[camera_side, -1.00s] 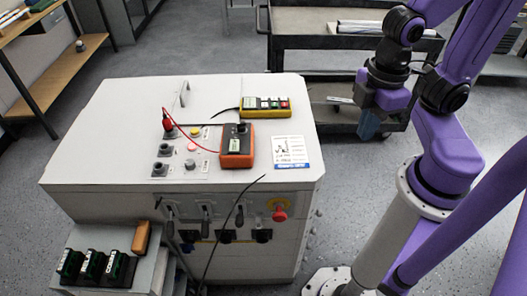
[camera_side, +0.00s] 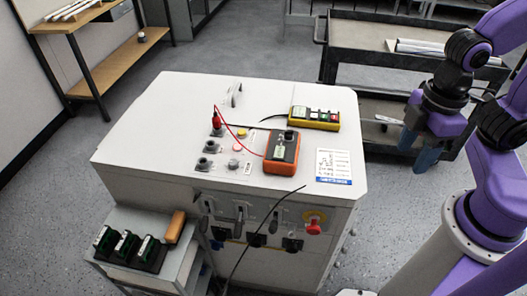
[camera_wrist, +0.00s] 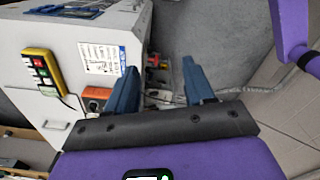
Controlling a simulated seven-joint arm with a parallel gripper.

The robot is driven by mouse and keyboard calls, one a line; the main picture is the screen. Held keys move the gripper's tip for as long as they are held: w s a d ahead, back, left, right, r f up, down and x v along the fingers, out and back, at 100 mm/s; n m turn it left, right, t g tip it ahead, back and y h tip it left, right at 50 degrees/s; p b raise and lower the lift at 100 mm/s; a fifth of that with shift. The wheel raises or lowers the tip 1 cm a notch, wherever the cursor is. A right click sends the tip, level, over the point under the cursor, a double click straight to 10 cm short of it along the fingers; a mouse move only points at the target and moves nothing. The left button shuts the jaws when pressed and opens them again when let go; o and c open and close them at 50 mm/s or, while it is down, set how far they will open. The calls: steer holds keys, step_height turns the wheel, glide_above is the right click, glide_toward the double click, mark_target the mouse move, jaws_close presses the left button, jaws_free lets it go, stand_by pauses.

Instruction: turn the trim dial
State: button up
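No dial is clearly labelled as the trim dial. A small grey round knob (camera_side: 233,164) sits on the white cabinet top (camera_side: 150,120), among dark sockets and round buttons, and may be it. An orange handheld meter (camera_side: 281,152) with a dark round part on its upper face lies to the right of the knob. My gripper (camera_side: 424,135) hangs in the air right of the cabinet, well apart from the panel. In the wrist view my gripper (camera_wrist: 162,82) has its two blue fingers spread wide, with nothing between them. The small knob cannot be made out there.
A red plug (camera_side: 216,118) with a red lead stands on the panel. A yellow button box (camera_side: 314,118) and a printed card (camera_side: 334,166) lie on top. A red knob (camera_side: 314,226) and levers are on the front face. A dark cart (camera_side: 345,70) stands behind. The cabinet's back left is clear.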

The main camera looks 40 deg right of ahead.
steer(key=w+a+r+n, duration=0.2)
steer(key=w+a, duration=0.7)
steer(key=w, duration=0.1)
steer(key=n, duration=0.5)
glide_above(233, 162)
steer(key=w, duration=0.1)
step_height(233, 162, down, 4)
steer(key=shift+g+h, duration=0.3)
steer(key=shift+g, duration=0.1)
steer(key=f, duration=1.7)
steer(key=shift+s, duration=0.4)
steer(key=shift+c, duration=0.3)
steer(key=shift+r, duration=0.1)
jaws_close()
